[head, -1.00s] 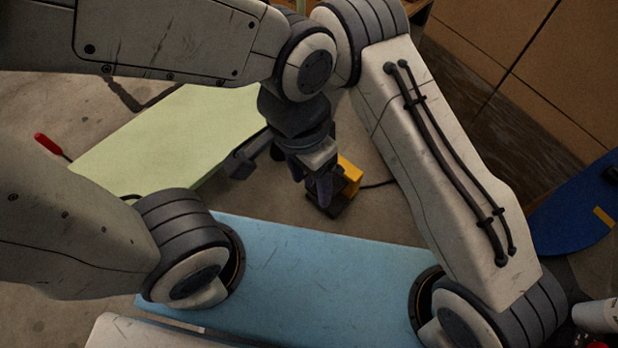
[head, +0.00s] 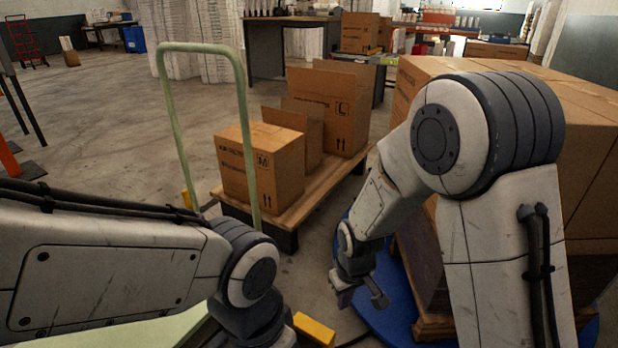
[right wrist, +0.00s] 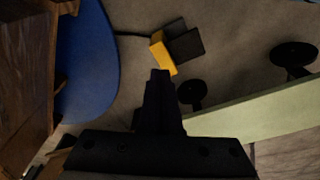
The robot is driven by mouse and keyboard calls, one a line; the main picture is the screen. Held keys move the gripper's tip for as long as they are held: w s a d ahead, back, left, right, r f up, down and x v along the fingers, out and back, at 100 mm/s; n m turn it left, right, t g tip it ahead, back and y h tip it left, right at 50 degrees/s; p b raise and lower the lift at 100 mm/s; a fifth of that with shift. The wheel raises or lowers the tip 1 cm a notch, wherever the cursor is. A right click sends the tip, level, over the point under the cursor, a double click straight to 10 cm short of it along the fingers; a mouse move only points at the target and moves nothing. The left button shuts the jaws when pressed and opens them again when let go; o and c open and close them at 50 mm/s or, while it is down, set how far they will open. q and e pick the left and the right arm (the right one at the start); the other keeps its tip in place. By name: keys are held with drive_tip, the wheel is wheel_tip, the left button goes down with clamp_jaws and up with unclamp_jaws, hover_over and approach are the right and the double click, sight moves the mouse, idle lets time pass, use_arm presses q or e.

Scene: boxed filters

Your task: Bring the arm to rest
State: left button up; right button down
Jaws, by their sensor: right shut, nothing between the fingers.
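My right arm (head: 505,230) comes in from the lower right of the head view, with its elbow raised. Its right gripper (head: 344,298) hangs low, pointing down, over the floor beside a blue round-edged base. In the right wrist view the dark fingers (right wrist: 160,76) are together with nothing between them, apart from the yellow piece beyond. My left arm (head: 110,260) crosses the lower left of the head view. Its dark wrist runs out of the bottom edge, so the left gripper is hidden.
Large stacked cartons (head: 590,150) stand close at right behind my right arm. A yellow piece (head: 314,328) lies low near the centre; it also shows in the right wrist view (right wrist: 162,54). Floor lies open at left.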

drive_tip(key=s+d+r+m+t, duration=0.1)
drive_tip(key=s+d+r+m, duration=0.25)
drive_tip(key=d, duration=0.25)
drive_tip(key=s+d+r+m, duration=0.2)
drive_tip(key=s+d+r, duration=0.1)
drive_tip(key=d+r, duration=0.2)
drive_tip(key=s+a+r+n+g+p, duration=0.3)
drive_tip(key=s+a+r+n+p, duration=0.2)
drive_tip(key=s+a+r+n, duration=0.55)
drive_tip(key=s+a+r+m+p, duration=0.1)
drive_tip(key=r+p, duration=1.7)
drive_tip(key=s+a+r+m+p, duration=0.1)
drive_tip(key=s+a+r+p, duration=0.1)
drive_tip(key=r+p, duration=1.7)
drive_tip(key=shift+s+a+m+y, duration=0.2)
drive_tip(key=shift+m+y, duration=0.1)
drive_tip(key=shift+m, duration=0.1)
drive_tip(key=shift+r, duration=0.1)
